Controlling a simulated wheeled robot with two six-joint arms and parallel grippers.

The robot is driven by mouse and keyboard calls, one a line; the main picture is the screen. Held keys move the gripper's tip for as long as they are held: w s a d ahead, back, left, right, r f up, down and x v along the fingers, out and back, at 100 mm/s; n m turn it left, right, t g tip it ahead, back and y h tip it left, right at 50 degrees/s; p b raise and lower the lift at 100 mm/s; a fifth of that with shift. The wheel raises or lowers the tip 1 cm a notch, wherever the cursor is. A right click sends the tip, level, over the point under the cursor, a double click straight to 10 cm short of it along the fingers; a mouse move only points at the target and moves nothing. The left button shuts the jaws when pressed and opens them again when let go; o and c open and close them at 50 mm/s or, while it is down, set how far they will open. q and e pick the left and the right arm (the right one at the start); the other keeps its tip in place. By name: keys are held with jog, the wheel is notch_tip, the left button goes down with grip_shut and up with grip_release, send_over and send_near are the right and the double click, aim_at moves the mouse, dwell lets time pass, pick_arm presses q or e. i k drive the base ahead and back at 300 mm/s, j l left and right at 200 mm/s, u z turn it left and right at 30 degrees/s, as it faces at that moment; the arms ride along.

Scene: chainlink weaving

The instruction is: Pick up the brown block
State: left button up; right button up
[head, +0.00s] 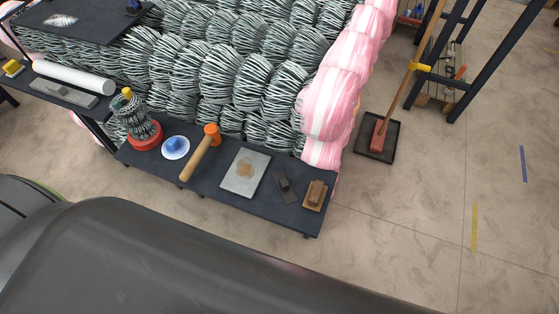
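A small brown block (316,193) sits near the right end of a low dark table (225,188) in the head view. It rests on a lighter tan wooden base or tray, and I cannot tell whether the two are one piece. Neither of my grippers is in view, and nothing is seen touching the block.
Left of the block lie a dark flat tool (285,188), a grey slab (245,172), an orange-headed mallet (200,153) and a white plate (175,147) with a blue item. Wire coils (220,75) and a pink-white roll (335,95) stand behind.

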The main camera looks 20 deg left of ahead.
aim_at(316, 194)
jog(key=k+j+z, duration=0.2)
jog(key=j+z, duration=0.2)
jog(key=k+j+z, duration=0.65)
jog(key=j+z, duration=0.15)
